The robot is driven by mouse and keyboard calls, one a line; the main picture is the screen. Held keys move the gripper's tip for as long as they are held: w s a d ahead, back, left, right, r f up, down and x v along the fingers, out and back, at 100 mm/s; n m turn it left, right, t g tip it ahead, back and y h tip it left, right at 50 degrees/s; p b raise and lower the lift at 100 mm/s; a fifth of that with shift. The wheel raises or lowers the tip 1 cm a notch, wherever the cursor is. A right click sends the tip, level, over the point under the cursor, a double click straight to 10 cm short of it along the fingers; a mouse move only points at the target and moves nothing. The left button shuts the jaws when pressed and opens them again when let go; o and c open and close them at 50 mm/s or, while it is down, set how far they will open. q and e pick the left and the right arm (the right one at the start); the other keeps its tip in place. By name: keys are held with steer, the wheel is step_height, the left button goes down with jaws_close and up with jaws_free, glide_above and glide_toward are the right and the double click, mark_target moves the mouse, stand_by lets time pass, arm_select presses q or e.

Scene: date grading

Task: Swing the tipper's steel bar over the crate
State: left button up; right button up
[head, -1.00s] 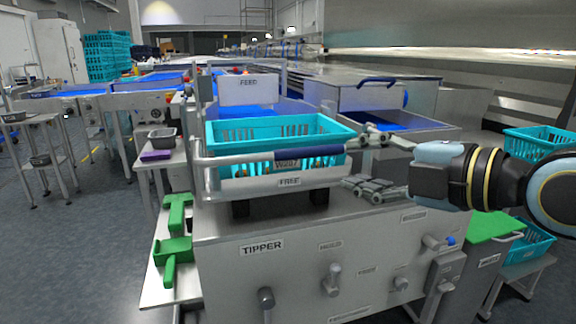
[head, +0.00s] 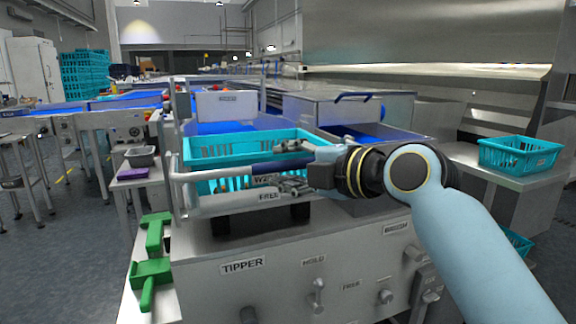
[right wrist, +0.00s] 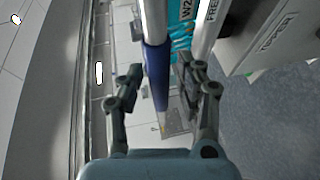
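The teal crate (head: 205,153) sits in the tipper (head: 290,250), the steel cabinet with the TIPPER label. The tipper's steel bar (head: 188,177) with its dark blue sleeve (head: 262,168) runs level across the crate's near side, close to rim height. My right gripper (head: 293,165) is at the bar's right part, fingers pointing left. In the right wrist view the gripper (right wrist: 163,85) is open, its two fingers spread on either side of the blue sleeve (right wrist: 157,70), with visible gaps. My right arm hides the bar's right end. My left gripper is out of view.
A small table with a grey tub (head: 141,156) is further left. Another teal crate (head: 520,155) stands on a steel bench at right. The blue feed belt lies behind the crate.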

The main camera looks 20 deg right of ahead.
jaws_close()
stand_by(0.5)
